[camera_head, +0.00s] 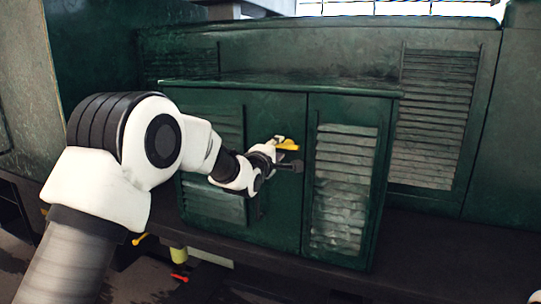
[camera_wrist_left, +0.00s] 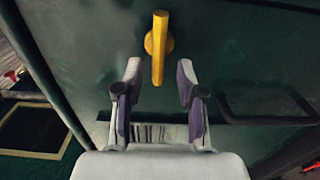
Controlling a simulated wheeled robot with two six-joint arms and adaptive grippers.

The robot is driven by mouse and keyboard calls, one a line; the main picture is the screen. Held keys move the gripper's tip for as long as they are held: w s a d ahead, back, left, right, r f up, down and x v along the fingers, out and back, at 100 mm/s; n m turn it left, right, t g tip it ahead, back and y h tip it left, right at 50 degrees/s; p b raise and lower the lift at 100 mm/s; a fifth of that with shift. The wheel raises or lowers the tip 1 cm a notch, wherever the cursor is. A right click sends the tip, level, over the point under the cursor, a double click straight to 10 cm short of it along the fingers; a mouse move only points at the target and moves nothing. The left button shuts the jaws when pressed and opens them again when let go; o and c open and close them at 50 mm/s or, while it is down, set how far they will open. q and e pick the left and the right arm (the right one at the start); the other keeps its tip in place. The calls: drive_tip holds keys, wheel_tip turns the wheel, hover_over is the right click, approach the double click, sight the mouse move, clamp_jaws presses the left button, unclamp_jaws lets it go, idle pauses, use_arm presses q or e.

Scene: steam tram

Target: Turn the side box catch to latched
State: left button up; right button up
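The side box catch is a yellow bar handle (camera_head: 287,144) on the front of the green side box (camera_head: 345,190), near the seam between its two doors. In the left wrist view the yellow catch (camera_wrist_left: 159,48) stands upright in the picture on a round yellow base. My left gripper (camera_head: 285,156) is at the catch. In the left wrist view its two fingers (camera_wrist_left: 158,76) are spread, one on each side of the lower end of the catch, with gaps showing on both sides.
A dark pull handle (camera_wrist_left: 265,119) sticks out from the door at the right of the left wrist view. Louvred panels (camera_head: 435,115) lie behind the box. Small yellow (camera_head: 140,239) and red (camera_head: 179,277) levers show below it.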

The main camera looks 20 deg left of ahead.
use_arm(q)
drive_tip(key=s, duration=1)
drive_tip(key=shift+s+a, duration=0.2)
drive_tip(key=shift+s, duration=0.15)
